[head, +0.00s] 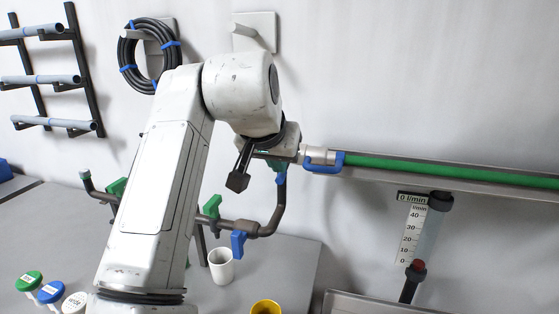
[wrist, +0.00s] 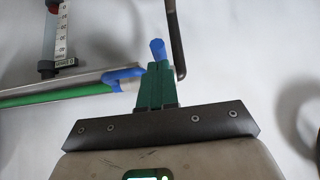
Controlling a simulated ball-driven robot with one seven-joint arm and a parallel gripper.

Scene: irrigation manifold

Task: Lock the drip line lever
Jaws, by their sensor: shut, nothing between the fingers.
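A blue lever (head: 325,163) sits at the metal coupling (head: 318,155) on the left end of the green drip line (head: 430,170), along the wall. My gripper (head: 281,177), with green fingers and a blue tip, is left of the coupling in the head view. In the wrist view my gripper (wrist: 157,52) has its fingers together with nothing between them. I cannot tell whether it touches the lever.
A brown pipe (head: 274,222) with green (head: 212,206) and blue (head: 238,243) valve handles runs below my gripper. A flow meter (head: 430,230) reading 0 l/min hangs at right. A white cup (head: 221,266), a yellow cup (head: 265,307) and labelled caps (head: 51,291) stand on the grey bench.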

